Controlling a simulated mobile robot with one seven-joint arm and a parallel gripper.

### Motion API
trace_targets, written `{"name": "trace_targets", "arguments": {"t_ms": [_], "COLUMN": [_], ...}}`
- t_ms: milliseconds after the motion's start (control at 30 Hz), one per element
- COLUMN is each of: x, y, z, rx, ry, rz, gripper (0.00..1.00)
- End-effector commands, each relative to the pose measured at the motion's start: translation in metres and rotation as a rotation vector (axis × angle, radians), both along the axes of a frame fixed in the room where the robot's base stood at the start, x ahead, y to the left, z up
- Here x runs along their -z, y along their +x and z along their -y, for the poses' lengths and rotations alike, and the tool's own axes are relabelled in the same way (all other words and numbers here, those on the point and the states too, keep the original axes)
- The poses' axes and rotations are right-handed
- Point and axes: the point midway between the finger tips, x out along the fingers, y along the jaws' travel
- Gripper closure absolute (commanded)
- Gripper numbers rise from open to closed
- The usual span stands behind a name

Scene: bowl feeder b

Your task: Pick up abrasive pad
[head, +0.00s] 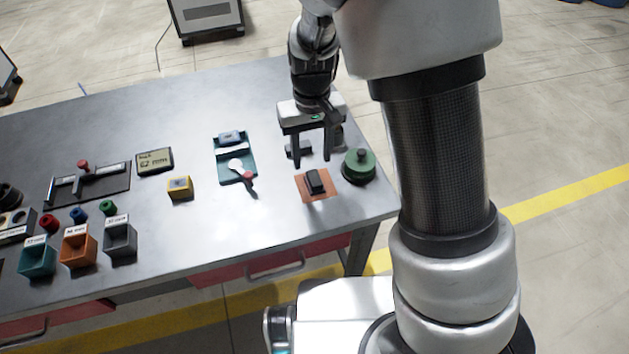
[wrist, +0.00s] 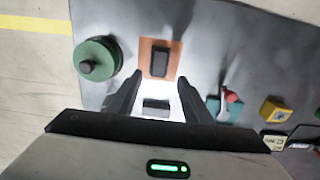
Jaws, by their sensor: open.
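A small dark block (head: 315,181) lies on a flat orange-brown square (head: 316,197) near the table's front right corner. The wrist view shows the block (wrist: 160,63) and the square (wrist: 146,49) too. I cannot tell by looks alone which part is the abrasive pad. My gripper (head: 312,158) points down, open and empty, above the table just behind the square. In the wrist view, the fingertips of my gripper (wrist: 148,78) are either side of a line just below the block, apart from it. A grey-topped block (wrist: 156,105) shows between the fingers, farther back.
A green round part with a dark knob (head: 359,166) stands right of the square. A teal tray (head: 237,172) with a red-knobbed tool lies left. A yellow block (head: 180,187) and several small bins stand farther left. Bare table (head: 215,225) lies in front.

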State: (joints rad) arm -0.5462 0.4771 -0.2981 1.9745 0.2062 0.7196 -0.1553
Motion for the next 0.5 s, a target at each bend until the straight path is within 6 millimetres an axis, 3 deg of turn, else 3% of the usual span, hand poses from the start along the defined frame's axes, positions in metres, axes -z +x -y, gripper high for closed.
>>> {"name": "trace_targets", "arguments": {"t_ms": [233, 500], "x": [0.019, 0.057], "y": [-0.002, -0.006], "z": [0.001, 0.004], "rx": [0.000, -0.001], "ry": [-0.001, -0.002], "rz": [-0.001, -0.002], "gripper": [0.55, 0.55]}}
